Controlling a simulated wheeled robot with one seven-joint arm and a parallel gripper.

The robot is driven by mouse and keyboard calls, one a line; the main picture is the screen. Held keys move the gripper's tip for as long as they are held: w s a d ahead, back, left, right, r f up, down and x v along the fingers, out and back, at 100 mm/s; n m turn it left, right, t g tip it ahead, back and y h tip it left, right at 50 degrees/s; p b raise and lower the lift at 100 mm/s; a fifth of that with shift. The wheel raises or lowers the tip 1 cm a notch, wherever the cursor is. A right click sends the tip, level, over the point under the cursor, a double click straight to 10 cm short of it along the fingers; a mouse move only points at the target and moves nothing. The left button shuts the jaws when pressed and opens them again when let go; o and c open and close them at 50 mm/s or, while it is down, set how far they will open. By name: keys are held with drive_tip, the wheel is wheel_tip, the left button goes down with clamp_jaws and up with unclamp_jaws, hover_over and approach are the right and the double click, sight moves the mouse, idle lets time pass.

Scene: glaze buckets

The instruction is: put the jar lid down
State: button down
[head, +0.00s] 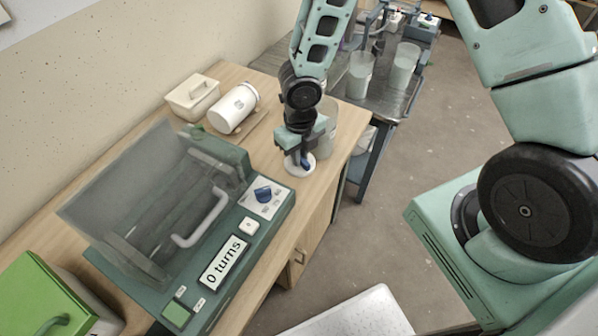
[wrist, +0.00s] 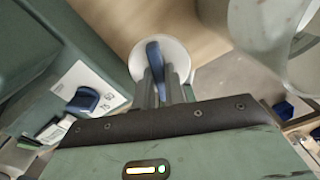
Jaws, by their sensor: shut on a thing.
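The jar lid (head: 293,169) is a white disc with a blue upright grip. My gripper (head: 302,153) points down and is shut on the blue grip. In the wrist view the lid (wrist: 178,53) lies beneath the fingers of my gripper (wrist: 158,85), which pinch the blue grip. The lid is over the wooden bench (head: 262,150), close to its right edge. I cannot tell whether it touches the wood. A white jar (head: 232,110) lies on its side farther back on the bench.
A green machine (head: 235,245) with a clear cover and a "0 turns" display stands left of the lid. A clear container (head: 329,118) stands just behind my gripper. A metal table (head: 383,98) holds translucent buckets.

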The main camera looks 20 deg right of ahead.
drive_tip(key=shift+f+b, duration=0.65)
drive_tip(key=shift+f, duration=2.55)
drive_tip(key=shift+f, duration=0.1)
drive_tip(key=shift+f, duration=0.15)
drive_tip(key=c, duration=1.5)
unclamp_jaws()
drive_tip(key=shift+o, duration=0.2)
drive_tip(key=shift+r, duration=0.2)
